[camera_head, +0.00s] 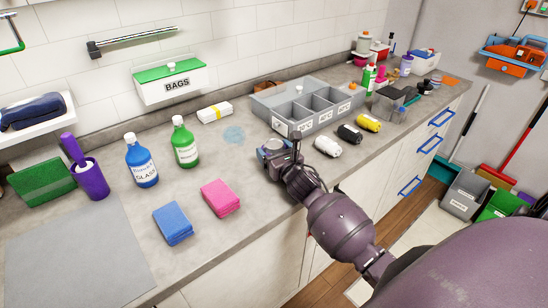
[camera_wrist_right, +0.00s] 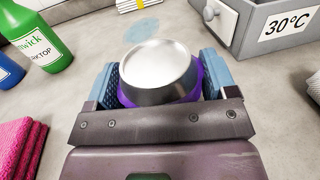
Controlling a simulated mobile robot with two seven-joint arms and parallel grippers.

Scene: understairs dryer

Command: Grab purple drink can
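The purple drink can (camera_wrist_right: 160,72) shows in the right wrist view with its round silver top and a purple band low on its side. It stands on the counter between the two blue-padded fingers of my right gripper (camera_wrist_right: 160,90), and the pads press close on both sides of it. In the head view my right gripper (camera_head: 277,150) is low over the counter, in front of the grey sorting box; the can is largely hidden by it there. My left gripper is not in view.
A grey divided box (camera_head: 283,127) stands just behind the gripper. White, black and yellow rolls (camera_head: 327,146) lie to its right. The counter's front edge is close.

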